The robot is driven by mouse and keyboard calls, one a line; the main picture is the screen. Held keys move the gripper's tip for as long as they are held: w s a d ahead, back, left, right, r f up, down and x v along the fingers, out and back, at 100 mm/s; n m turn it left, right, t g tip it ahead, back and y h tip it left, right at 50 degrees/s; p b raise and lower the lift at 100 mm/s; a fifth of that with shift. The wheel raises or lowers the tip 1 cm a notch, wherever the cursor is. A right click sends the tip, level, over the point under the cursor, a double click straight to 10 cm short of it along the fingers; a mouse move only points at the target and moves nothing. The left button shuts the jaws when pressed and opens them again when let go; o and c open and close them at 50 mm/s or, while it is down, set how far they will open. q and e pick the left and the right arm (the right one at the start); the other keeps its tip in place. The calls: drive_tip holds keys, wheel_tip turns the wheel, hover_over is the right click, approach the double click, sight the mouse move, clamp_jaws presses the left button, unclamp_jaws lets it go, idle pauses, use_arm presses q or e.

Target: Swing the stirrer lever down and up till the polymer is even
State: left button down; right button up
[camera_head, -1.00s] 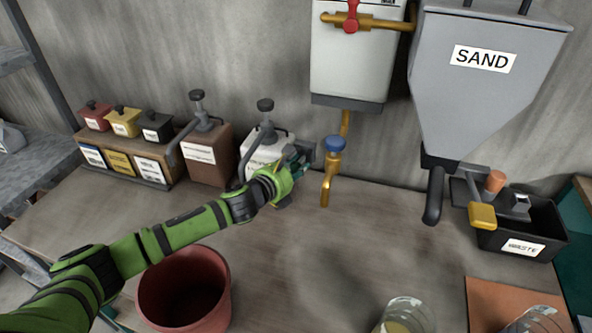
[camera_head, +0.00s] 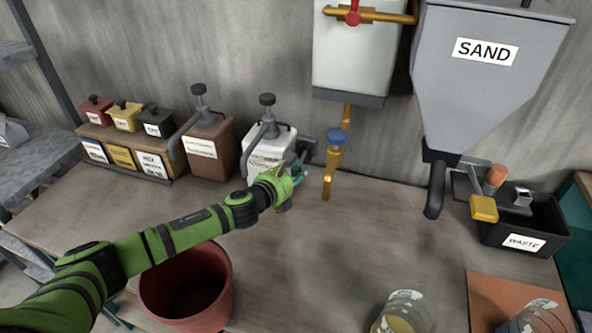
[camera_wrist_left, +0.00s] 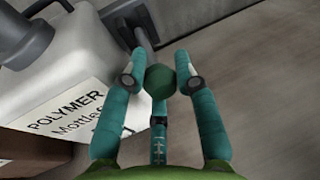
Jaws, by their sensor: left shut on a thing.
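The white polymer container (camera_head: 268,148), with a dark pump head on top, stands at the back of the bench. In the left wrist view its side and label (camera_wrist_left: 62,112) fill the left. The stirrer lever is a grey bar (camera_wrist_left: 143,25) beside the container, ending in a round dark green knob (camera_wrist_left: 160,82). My left gripper (camera_head: 298,174) is at the container's right front side. In the wrist view its teal fingers (camera_wrist_left: 160,85) are closed around the knob. The polymer inside is hidden. My right gripper is out of view.
A brass tap with a blue handle (camera_head: 335,137) stands close right of my left gripper. A brown container (camera_head: 208,150) stands left of the polymer. A red bucket (camera_head: 187,285) is below my left arm. A sand hopper (camera_head: 485,95) and black waste bin (camera_head: 520,240) are right. The middle bench is clear.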

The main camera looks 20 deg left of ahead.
use_arm(q)
drive_tip(key=shift+s+f, duration=0.3)
drive_tip(key=shift+f, duration=0.55)
drive_tip(key=c, duration=1.2)
unclamp_jaws()
drive_tip(key=shift+o, duration=1.3)
drive_tip(key=shift+w+f, duration=0.1)
drive_tip(key=shift+w, duration=0.4)
drive_tip(key=shift+s+r, duration=0.3)
drive_tip(key=shift+r, duration=0.1)
drive_tip(key=v, duration=1.1)
drive_tip(key=shift+s, duration=0.3)
drive_tip(key=shift+a, duration=0.15)
